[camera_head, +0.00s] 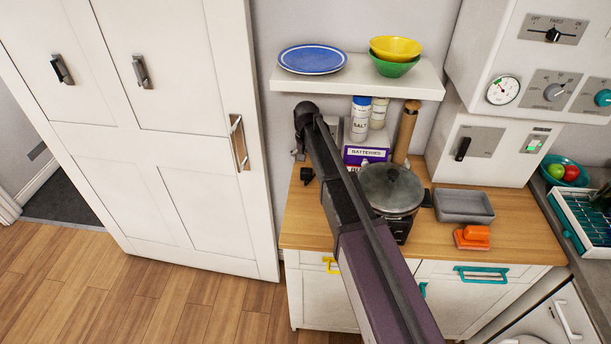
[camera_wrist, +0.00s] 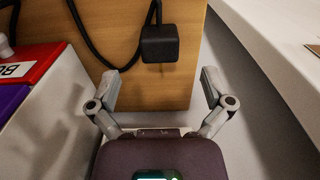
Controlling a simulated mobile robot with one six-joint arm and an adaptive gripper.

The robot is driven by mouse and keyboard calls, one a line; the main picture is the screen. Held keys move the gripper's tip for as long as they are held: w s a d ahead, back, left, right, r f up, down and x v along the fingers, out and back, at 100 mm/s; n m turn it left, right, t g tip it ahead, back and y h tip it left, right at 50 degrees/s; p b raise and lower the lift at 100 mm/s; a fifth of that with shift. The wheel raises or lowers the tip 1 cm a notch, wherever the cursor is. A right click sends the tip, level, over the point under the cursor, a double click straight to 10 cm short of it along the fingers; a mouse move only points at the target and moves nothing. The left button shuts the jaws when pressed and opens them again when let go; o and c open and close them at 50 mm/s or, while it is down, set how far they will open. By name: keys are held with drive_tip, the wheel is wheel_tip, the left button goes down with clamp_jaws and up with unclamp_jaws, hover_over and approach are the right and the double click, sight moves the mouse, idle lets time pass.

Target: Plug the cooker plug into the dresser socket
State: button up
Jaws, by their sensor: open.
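A black plug (camera_wrist: 160,43) on a black cable (camera_wrist: 92,40) lies on the wooden dresser top (camera_wrist: 130,85) in the wrist view. In the head view the black plug (camera_head: 307,175) is near the dresser's left edge. My gripper (camera_wrist: 158,86) is open and empty, its two fingers apart, with the plug beyond the fingertips and not between them. In the head view my gripper (camera_head: 298,153) is small and partly hidden behind my wrist. The cooker (camera_head: 398,228), a black hotplate, stands under a lidded pot.
A purple batteries box (camera_head: 366,155) stands right of my wrist; a red box (camera_wrist: 35,62) shows left in the wrist view. A white shelf (camera_head: 358,78) with dishes hangs above. A tall white cupboard (camera_head: 180,130) stands left. A grey tray (camera_head: 463,206) lies right of the pot.

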sight(306, 171)
drive_tip(key=shift+s+f+b, duration=0.2)
drive_tip(key=shift+f+b, duration=1.9)
drive_tip(key=shift+f, duration=0.2)
drive_tip(key=c, duration=1.2)
